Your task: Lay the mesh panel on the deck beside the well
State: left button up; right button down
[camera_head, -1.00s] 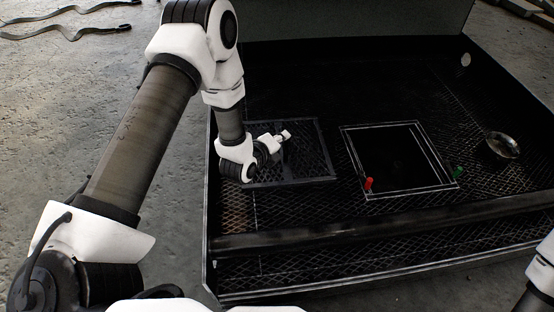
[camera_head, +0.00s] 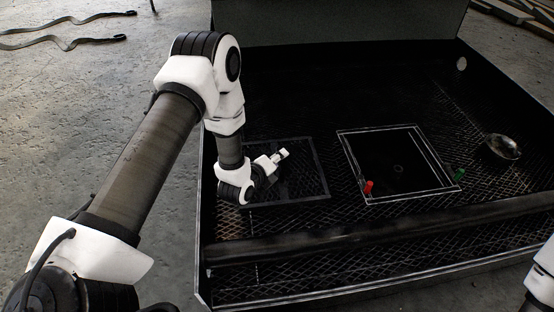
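The mesh panel (camera_head: 318,170) is a dark, thin-framed rectangle left of the well. My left gripper (camera_head: 276,172) is over its middle, and panel and gripper have moved together, so it appears shut on the panel. The fingertips are too dark to make out. I cannot tell whether the panel touches the deck. The well (camera_head: 398,168) is a dark square with a pale-edged rim, set in the black mesh deck (camera_head: 350,228). My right gripper is out of view; only part of that arm shows at the lower right.
A red peg (camera_head: 368,187) and a green peg (camera_head: 459,174) stand by the well's near corners. A round metal dish (camera_head: 503,147) lies to its right. A dark bar (camera_head: 390,225) crosses the front of the enclosure. Straps (camera_head: 70,38) lie on the floor at the back left.

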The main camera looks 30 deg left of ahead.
pick_arm(q)
jog(key=shift+r, duration=0.1)
jog(key=p+v, duration=0.6)
jog(key=v, duration=0.5)
jog(key=shift+s+r, duration=0.25)
jog(key=shift+s, duration=0.2)
